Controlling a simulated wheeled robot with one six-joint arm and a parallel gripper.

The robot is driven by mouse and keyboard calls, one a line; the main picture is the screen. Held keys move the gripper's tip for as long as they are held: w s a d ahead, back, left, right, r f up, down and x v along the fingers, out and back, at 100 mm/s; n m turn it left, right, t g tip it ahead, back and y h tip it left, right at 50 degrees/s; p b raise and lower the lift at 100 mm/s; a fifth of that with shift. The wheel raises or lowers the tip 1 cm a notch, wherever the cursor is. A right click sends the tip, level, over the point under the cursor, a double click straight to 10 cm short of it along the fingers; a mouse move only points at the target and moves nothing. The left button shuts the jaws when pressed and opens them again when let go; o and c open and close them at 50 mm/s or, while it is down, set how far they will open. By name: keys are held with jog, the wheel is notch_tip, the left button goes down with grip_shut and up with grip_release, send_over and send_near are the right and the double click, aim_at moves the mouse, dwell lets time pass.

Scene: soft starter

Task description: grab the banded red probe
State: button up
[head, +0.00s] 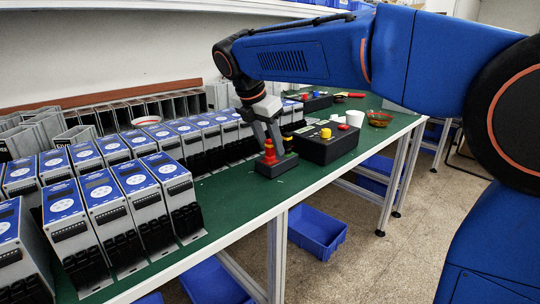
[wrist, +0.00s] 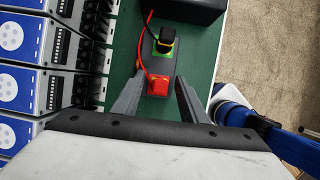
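The red probe (head: 269,152) stands upright in a small dark holder (head: 275,166) on the green bench top. In the wrist view its red top (wrist: 158,86) shows between my fingertips, at the near end of the holder; its bands are hard to make out there. A black probe (wrist: 167,38) with a yellow-green base sits at the holder's far end. My gripper (wrist: 159,82) is open, with a gap on each side of the red probe. In the head view my gripper (head: 267,138) reaches down just over the probe.
Several blue-topped soft starters (head: 131,178) stand in rows left of the holder. A black control box (head: 326,148) with yellow and red buttons stands to its right. A red cable (wrist: 142,45) curves beside the holder. The green bench's front strip (head: 232,200) is clear.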

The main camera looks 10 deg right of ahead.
grip_shut()
jog(key=shift+r, duration=0.1)
